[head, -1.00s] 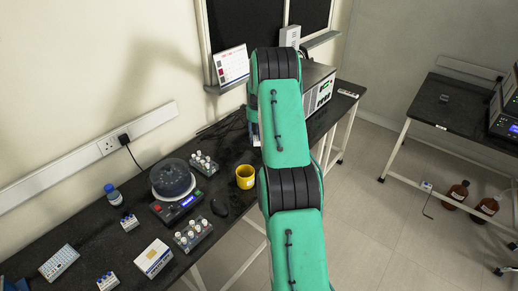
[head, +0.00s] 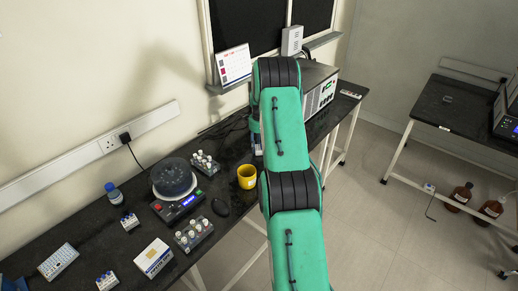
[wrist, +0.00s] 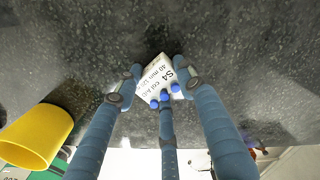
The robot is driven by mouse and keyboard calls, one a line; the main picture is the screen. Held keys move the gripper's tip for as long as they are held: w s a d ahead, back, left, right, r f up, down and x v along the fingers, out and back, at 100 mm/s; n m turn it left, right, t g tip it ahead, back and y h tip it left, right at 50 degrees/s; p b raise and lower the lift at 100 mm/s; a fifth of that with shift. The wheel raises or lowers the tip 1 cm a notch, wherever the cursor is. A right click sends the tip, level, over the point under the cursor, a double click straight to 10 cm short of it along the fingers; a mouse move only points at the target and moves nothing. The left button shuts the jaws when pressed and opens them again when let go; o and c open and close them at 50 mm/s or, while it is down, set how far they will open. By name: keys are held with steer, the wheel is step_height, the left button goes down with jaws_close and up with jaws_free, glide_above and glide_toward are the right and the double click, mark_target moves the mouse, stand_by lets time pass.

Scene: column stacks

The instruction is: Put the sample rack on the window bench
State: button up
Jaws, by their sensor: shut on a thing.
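My gripper (wrist: 158,80) is shut on a small white block with printed labels and several blue round tops, which I take to be the sample rack (wrist: 157,72). The fingers cover part of it. Dark speckled bench surface shows behind it; whether they touch I cannot tell. In the head view my arm hides most of the gripper and the rack. A long black bench (head: 88,238) runs along the left wall below dark window-like panels (head: 240,25). Another black bench (head: 450,112) stands at the right. Which one is the window bench is not marked.
A yellow mug (head: 247,176) stands near the bench's front edge, and close left of my gripper in the wrist view (wrist: 35,135). A round-topped device (head: 174,178), vial racks (head: 194,234) and boxes crowd the left bench. A grey instrument (head: 318,90) stands behind my arm.

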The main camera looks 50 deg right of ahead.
steer(key=shift+f, duration=0.15)
steer(key=o, duration=1.2)
steer(key=shift+c, duration=0.2)
step_height(320, 180, up, 12)
steer(key=p, duration=0.2)
steer(key=shift+p, duration=0.4)
steer(key=shift+r, duration=0.2)
